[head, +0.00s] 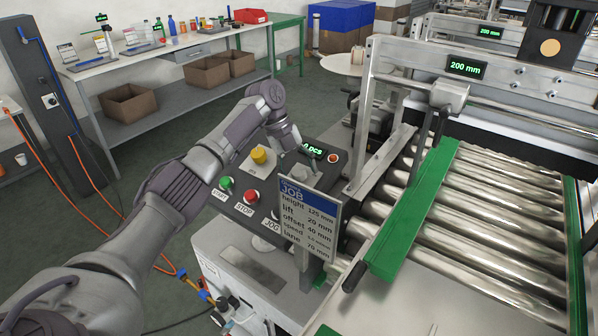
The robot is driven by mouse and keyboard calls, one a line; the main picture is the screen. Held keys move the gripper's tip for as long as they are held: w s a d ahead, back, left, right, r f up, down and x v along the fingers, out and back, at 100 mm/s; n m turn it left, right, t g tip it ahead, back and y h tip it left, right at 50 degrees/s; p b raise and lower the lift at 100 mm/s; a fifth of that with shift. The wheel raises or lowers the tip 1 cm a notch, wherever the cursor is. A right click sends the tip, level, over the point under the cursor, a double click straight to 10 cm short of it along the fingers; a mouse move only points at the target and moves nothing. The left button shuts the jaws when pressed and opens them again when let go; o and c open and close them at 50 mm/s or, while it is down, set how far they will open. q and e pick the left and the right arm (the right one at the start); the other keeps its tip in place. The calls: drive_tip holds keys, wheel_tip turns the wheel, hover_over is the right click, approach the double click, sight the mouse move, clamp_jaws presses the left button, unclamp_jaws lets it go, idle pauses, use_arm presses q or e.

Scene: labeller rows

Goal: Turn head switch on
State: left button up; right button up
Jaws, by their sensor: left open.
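A dark control panel (237,211) stands in the middle of the view. It carries a green START button (226,183), a red STOP button (251,197), a JOG control (275,214), a yellow knob (259,155) and a small orange-red button (333,157). A green-lit display (313,151) sits near its back edge. I cannot read a label for the head switch, so I cannot tell which control it is. My left gripper (304,160) is open and empty, pointing down over the panel's back part, near the display. Its fingertips are partly hidden. My right gripper is out of view.
A JOB sign (309,222) stands upright at the panel's front right, close to my left gripper. A roller conveyor (480,215) with a green guide rail (412,215) fills the right. A workbench (155,55) stands at the back left. An orange hose runs along the floor.

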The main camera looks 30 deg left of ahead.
use_arm(q)
drive_tip(key=shift+r, duration=0.1)
drive_tip(key=v, duration=1.2)
